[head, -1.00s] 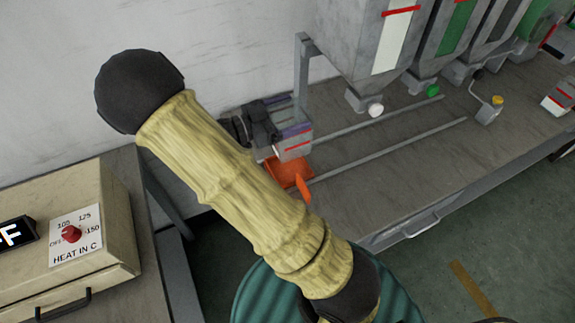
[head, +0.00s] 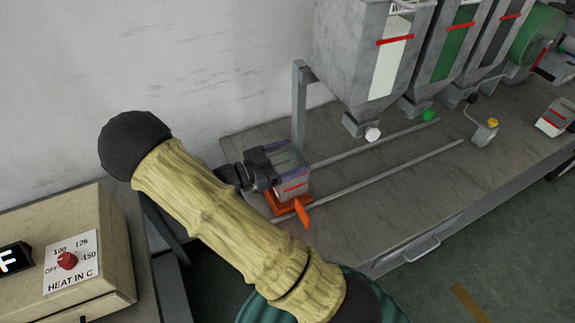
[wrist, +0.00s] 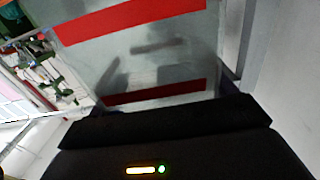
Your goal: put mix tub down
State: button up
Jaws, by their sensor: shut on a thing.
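The mix tub (head: 294,187) is a small grey see-through box with a red line on its side. My gripper (head: 266,166) is shut on it from the left. In the wrist view the tub (wrist: 150,62) fills the middle with two red bands, right in front of the dark gripper body. The fingertips' contact with it is mostly hidden.
Two rails (head: 390,180) run along the grey bench (head: 345,230) to the right, under several hoppers (head: 375,60). A grey post (head: 299,105) stands just behind the tub. A beige heater box (head: 65,250) is at the lower left. The wall is close behind.

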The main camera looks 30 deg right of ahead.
aim_at(302, 161)
jog(key=shift+f, duration=1.55)
jog(key=shift+f, duration=0.15)
jog(key=o, duration=1.1)
jog(key=shift+o, duration=0.2)
jog(key=shift+r, duration=0.25)
jog(key=a+b, duration=0.1)
jog(key=a, duration=1.1)
jog(key=shift+b, duration=0.35)
jog(key=shift+f, duration=0.1)
